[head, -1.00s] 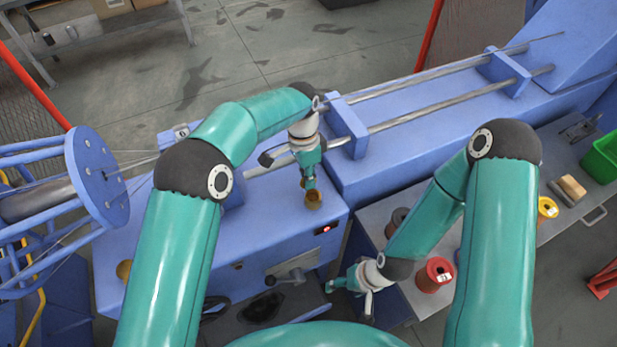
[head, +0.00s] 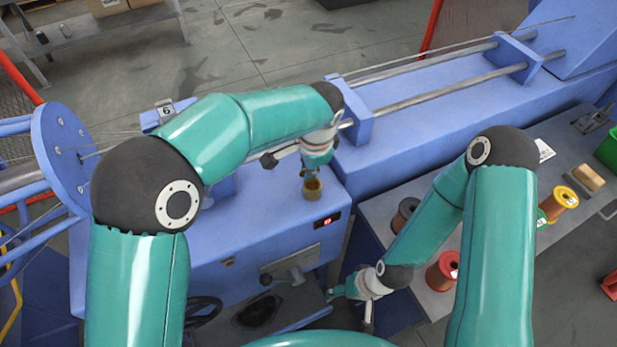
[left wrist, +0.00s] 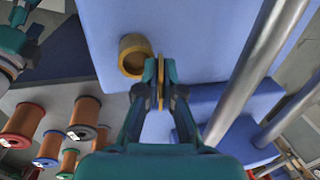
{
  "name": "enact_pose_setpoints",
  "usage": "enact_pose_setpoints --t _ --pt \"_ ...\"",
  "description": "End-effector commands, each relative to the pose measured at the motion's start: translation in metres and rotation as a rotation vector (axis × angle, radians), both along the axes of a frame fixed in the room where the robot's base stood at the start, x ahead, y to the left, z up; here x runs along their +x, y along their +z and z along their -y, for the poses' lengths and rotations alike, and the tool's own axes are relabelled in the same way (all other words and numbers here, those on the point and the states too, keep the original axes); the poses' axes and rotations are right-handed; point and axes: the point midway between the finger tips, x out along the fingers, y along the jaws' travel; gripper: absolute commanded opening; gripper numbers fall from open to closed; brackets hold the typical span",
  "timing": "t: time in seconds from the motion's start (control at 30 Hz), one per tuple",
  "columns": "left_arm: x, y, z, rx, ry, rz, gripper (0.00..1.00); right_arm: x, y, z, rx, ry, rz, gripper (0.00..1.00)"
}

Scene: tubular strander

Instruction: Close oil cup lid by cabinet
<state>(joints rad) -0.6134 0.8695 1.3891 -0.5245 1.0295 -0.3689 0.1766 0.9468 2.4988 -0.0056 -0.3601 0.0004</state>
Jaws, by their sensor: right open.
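The oil cup (head: 312,189) is a small brass cup on top of the blue cabinet (head: 260,225), near its front right corner. In the left wrist view the cup (left wrist: 132,52) shows its round open mouth. Its brass lid (left wrist: 161,80) stands edge-on beside the mouth. My left gripper (left wrist: 161,72) has its two fingers on either side of the lid, seemingly closed on it; in the head view this gripper (head: 315,172) is right above and behind the cup. My right gripper (head: 338,293) is open and empty, low in front of the cabinet.
Metal rods (head: 430,103) run behind on the machine. A grey table with a red spool (head: 443,270) and a yellow spool (head: 560,202) stands right.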

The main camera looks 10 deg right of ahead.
Motion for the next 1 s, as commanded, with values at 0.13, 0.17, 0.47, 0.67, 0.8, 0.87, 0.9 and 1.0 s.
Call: enact_pose_setpoints --t 0.13,0.17,0.47,0.67,0.8,0.87,0.9,1.0 --pt "-0.003 -0.008 0.002 0.028 -0.003 0.099 0.00 0.000 -0.036 0.000 0.000 0.000 0.000 0.71" --pt "-0.004 -0.008 0.002 0.034 -0.003 0.117 0.00 0.000 -0.040 0.000 0.000 0.000 0.000 0.71" --pt "-0.007 -0.004 0.003 0.070 0.000 0.223 0.00 0.000 -0.065 0.000 0.000 0.000 0.000 0.71" --pt "-0.007 -0.002 0.003 0.076 0.001 0.237 0.00 0.000 -0.067 0.000 0.000 0.000 0.000 0.71" --pt "-0.007 -0.002 0.003 0.077 0.001 0.237 0.00 0.000 -0.066 0.000 0.000 0.000 0.000 0.71" --pt "-0.007 -0.002 0.003 0.077 0.001 0.237 0.00 0.000 -0.066 0.000 0.000 0.000 0.000 0.71" --pt "-0.007 -0.002 0.003 0.077 0.001 0.237 0.00 0.000 -0.066 0.000 0.000 0.000 0.000 0.71" --pt "-0.007 -0.002 0.003 0.076 0.001 0.236 0.15 0.000 -0.066 0.000 0.000 0.000 0.000 0.71"
